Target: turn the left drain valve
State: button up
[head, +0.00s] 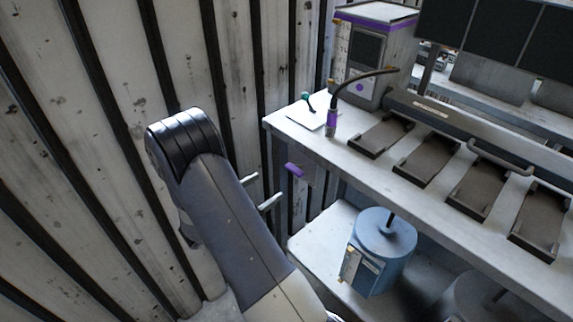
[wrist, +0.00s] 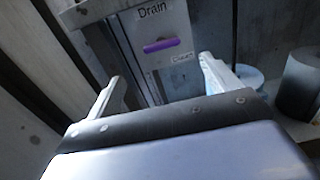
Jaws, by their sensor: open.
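A purple valve handle (wrist: 161,45) lies nearly level on a grey panel (wrist: 125,28) under a "Drain" label (wrist: 152,9). It also shows in the head view (head: 294,170), just beyond my fingers. My gripper (wrist: 161,70) is open and empty, with one finger to each side of the handle in the wrist view. In the head view, my gripper (head: 261,188) points right toward the handle and appears short of it. No contact shows. A smaller label (wrist: 182,57) sits below the handle on the right; its word is unclear. No second valve handle is visible.
A ribbed metal wall (head: 110,60) stands close on the left. A workbench (head: 345,160) with dark trays is above and right of the handle. A blue canister (head: 382,250) stands on the lower shelf (head: 318,240); a grey cylinder (wrist: 302,85) is at the wrist view's right.

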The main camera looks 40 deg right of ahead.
aim_at(291, 171)
jog(key=d, duration=1)
jog(key=shift+w+d, duration=0.25)
jog(key=shift+w, duration=0.05)
jog(key=shift+c, duration=0.3)
jog(key=c, duration=0.9)
